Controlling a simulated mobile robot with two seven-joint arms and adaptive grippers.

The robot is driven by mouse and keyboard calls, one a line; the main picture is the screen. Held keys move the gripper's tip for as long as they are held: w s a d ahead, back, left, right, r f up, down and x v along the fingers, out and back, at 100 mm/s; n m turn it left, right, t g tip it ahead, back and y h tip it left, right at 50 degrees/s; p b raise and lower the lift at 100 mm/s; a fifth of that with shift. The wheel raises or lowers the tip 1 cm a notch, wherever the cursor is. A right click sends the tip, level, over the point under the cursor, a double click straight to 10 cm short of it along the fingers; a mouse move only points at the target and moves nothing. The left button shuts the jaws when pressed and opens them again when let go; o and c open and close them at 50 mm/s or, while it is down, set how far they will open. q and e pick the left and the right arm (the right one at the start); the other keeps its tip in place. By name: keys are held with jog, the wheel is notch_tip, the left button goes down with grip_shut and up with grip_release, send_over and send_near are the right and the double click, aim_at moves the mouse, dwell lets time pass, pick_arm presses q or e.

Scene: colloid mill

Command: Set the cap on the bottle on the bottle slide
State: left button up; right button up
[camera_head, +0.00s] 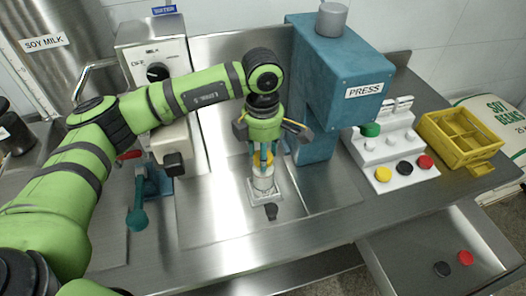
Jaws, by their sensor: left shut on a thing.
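My left gripper (264,157) points down over the bottle (263,184). It is shut on a yellow cap (260,161), mostly hidden between the fingers. The pale bottle stands upright on the bottle slide (270,212), a small light plate with a dark front handle. The cap is at the bottle's top; I cannot tell whether it touches the mouth. My right gripper is not in view.
The blue press (335,85) stands close behind and right of my gripper. A white stepped stand (395,150) holds several coloured caps, with a yellow crate (460,140) beyond. The milk machine (155,65) and a teal-handled valve (140,215) are left. The counter front is clear.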

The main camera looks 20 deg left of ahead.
pick_arm(q)
jog(key=o, duration=0.7)
jog(key=shift+o, duration=0.2)
jog(key=o, duration=0.6)
jog(key=shift+c, duration=0.2)
jog(key=shift+r, duration=0.1)
jog(key=shift+r+p, duration=1.55)
jog(key=shift+r, duration=1.9)
jog(key=shift+f, duration=0.1)
